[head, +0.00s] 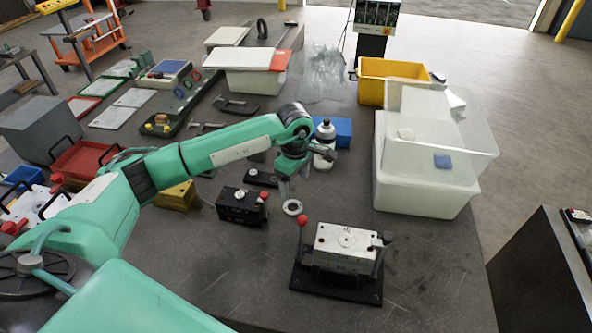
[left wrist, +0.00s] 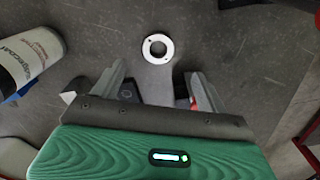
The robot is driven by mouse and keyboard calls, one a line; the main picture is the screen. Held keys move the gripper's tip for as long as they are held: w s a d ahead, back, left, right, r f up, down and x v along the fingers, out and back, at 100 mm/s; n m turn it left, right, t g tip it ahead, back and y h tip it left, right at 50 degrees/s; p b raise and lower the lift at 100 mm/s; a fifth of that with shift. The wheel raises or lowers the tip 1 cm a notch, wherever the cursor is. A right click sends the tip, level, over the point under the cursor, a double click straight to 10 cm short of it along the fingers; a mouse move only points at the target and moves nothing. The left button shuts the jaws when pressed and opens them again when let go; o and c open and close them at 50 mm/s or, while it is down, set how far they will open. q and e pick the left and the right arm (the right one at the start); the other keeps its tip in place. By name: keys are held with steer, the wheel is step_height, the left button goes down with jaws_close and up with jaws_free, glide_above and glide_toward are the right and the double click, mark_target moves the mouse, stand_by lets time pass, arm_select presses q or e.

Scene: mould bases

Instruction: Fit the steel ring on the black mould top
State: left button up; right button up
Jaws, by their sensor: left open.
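The steel ring (head: 292,207) lies flat on the dark bench, between the black mould (head: 240,207) and the white-topped mould (head: 345,240). The ring also shows in the left wrist view (left wrist: 146,48), beyond the fingertips and roughly centred between them. The black mould is a block with a red knob at its right end. My left gripper (head: 284,188) points down just above and behind the ring; in the left wrist view its fingers (left wrist: 158,78) are apart and nothing is between them. Dark parts show partly behind the fingers there. My right gripper is not in view.
A white bottle (head: 325,145) stands close behind the left gripper, before a blue box (head: 340,130). A white bin (head: 425,185) stands at right. The white-topped mould has upright posts, one with a red ball. A yellow block (head: 177,195) is left. The front-centre bench is clear.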

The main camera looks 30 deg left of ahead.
arm_select(q)
steer(key=p, duration=0.3)
glide_toward(295, 211)
step_height(295, 211, down, 5)
steer(key=shift+d+f, duration=0.1)
steer(key=shift+f, duration=0.8)
steer(key=c, duration=1.2)
steer(key=shift+r, duration=0.1)
steer(key=shift+r+p, duration=0.15)
steer(key=shift+p, duration=0.15)
steer(key=shift+r, duration=0.35)
steer(key=shift+r+p, duration=0.3)
steer(key=shift+r, duration=0.2)
